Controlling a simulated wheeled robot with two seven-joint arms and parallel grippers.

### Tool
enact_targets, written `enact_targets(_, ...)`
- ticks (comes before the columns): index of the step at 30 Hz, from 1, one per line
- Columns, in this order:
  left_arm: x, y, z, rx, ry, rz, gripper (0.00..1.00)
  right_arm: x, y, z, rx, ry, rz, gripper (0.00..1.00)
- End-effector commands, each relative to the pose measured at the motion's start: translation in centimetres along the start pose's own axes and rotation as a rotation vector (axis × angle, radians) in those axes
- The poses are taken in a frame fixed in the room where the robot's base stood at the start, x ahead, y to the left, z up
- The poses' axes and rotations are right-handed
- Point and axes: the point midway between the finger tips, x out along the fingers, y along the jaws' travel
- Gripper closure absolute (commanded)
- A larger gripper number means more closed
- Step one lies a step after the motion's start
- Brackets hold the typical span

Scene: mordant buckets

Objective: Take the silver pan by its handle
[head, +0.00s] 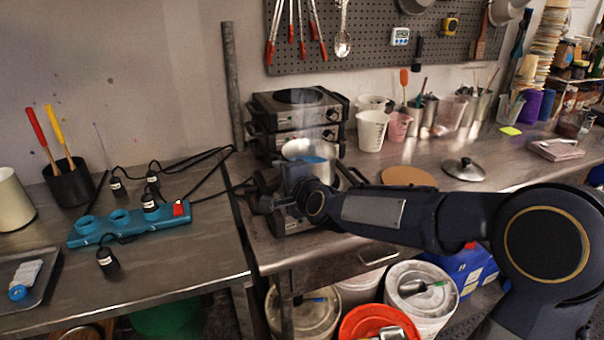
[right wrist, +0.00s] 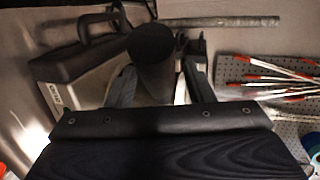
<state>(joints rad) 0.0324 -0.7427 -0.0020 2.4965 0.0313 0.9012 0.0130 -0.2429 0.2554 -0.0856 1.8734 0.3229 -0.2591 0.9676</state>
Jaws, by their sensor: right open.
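The silver pan (head: 308,149) stands on a hot plate at the centre of the head view, with blue liquid in it and faint steam above. My right gripper (head: 288,184) is in front of the pan and hides its lower part and its handle there. In the right wrist view the two fingers of my right gripper (right wrist: 162,82) are apart. A thick dark bar (right wrist: 151,45), which looks like the pan's handle, shows between them; I cannot tell whether they touch it. My left gripper is not in view.
Stacked hot plates (head: 297,115) stand behind the pan, beside an upright grey pole (head: 232,85). A cork mat (head: 408,178) and a pan lid (head: 464,169) lie to the right. White beakers (head: 372,130) stand behind. A blue power strip (head: 130,222) with cables lies left.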

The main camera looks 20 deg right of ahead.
Motion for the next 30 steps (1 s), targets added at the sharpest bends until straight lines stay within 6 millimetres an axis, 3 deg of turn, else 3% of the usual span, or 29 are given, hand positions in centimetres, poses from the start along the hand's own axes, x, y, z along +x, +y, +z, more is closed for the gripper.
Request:
enact_targets(3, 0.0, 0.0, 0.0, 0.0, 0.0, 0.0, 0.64, 0.0, 0.0, 0.0, 0.0, 0.0, 0.0, 0.54)
enact_targets(14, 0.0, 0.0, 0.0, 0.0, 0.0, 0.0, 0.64, -0.1, 0.0, 0.0, 0.0, 0.0, 0.0, 1.0)
enact_targets(30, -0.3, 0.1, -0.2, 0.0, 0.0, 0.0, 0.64, -0.3, -1.0, 0.0, -0.003, 0.001, -0.009, 1.0)
